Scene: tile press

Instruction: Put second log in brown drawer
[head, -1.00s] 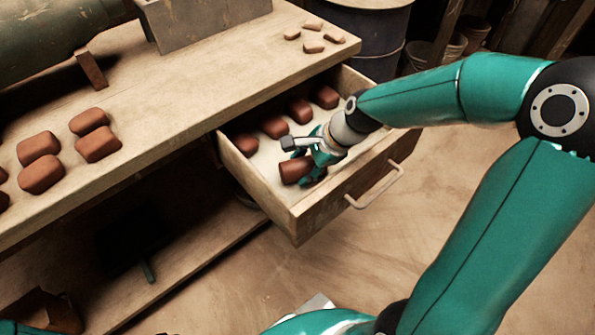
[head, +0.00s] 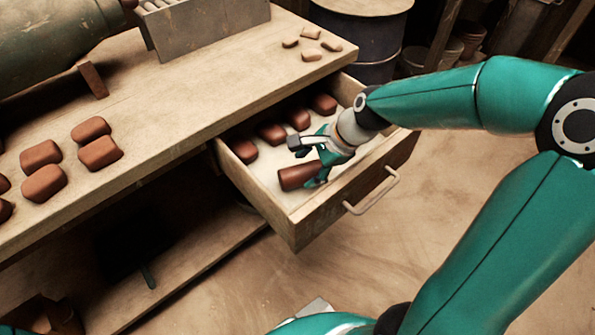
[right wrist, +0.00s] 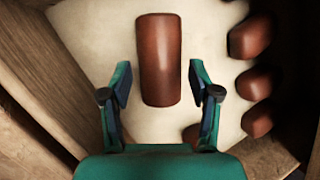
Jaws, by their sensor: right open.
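A reddish-brown log (head: 297,176) lies on the pale floor of the open wooden drawer (head: 300,230), near its front. My right gripper (head: 312,163) is inside the drawer at the log. In the right wrist view the log (right wrist: 159,55) lies lengthwise ahead, and the fingers of the open gripper (right wrist: 160,85) stand apart on either side of its near end, with a gap on both sides. Several more reddish-brown pieces (head: 272,133) lie along the drawer's back; some also show at the right in the wrist view (right wrist: 250,38). My left gripper is not in view.
Several reddish-brown blocks (head: 100,152) lie on the wooden bench top (head: 180,100) at left. Small tan pieces (head: 311,54) lie at its far right corner. A dark barrel (head: 365,45) stands behind. The drawer's walls enclose the gripper; a metal handle (head: 372,195) is on its front.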

